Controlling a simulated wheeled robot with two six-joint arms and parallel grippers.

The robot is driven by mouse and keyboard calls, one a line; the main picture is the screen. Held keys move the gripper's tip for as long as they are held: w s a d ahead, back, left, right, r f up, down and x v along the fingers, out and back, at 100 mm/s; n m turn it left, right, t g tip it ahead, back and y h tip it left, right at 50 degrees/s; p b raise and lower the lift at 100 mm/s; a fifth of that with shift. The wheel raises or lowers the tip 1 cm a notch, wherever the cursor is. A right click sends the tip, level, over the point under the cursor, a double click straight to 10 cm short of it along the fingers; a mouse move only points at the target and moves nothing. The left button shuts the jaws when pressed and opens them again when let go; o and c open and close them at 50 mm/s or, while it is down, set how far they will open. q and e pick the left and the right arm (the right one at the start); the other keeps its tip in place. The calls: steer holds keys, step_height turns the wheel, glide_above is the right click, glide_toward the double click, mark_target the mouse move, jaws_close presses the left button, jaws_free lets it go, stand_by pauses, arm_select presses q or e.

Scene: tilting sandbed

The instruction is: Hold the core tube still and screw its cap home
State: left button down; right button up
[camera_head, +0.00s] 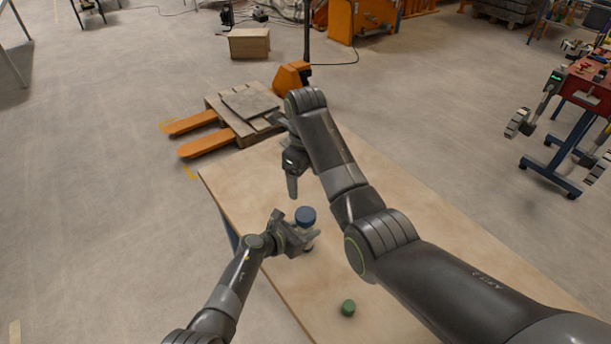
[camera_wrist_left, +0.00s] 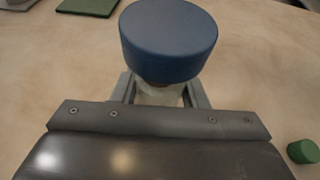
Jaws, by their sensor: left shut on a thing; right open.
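The core tube (camera_wrist_left: 158,95) is pale and stands upright between my left fingers in the left wrist view. Its blue cap (camera_wrist_left: 168,42) sits on top and hides most of the tube. In the head view the blue cap (camera_head: 306,215) shows above my left gripper (camera_head: 304,240), which is shut on the tube. I cannot tell whether the cap's threads are engaged. My right gripper (camera_head: 292,187) is open and points down, a little beyond and to the left of the cap, apart from it. My right forearm hides part of the table.
A small green cap-like piece (camera_head: 348,307) lies on the wooden table (camera_head: 260,175) nearer to me; it also shows in the left wrist view (camera_wrist_left: 303,152). A flat green piece (camera_wrist_left: 88,6) lies at the wrist view's top. A pallet (camera_head: 240,112) stands beyond the table.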

arm_select(q)
steer(key=c, duration=0.8)
jaws_free()
steer(key=shift+o, duration=0.2)
steer(key=shift+a, duration=0.1)
steer(key=shift+s+a+r, duration=0.15)
steer(key=shift+s+a, duration=0.05)
steer(key=p+v, duration=0.1)
steer(key=v, duration=0.6)
steer(key=shift+s+a+p, duration=0.1)
steer(key=shift+p, duration=0.3)
glide_toward(299, 231)
steer(key=shift+b+v, duration=0.45)
steer(key=shift+v, duration=2.1)
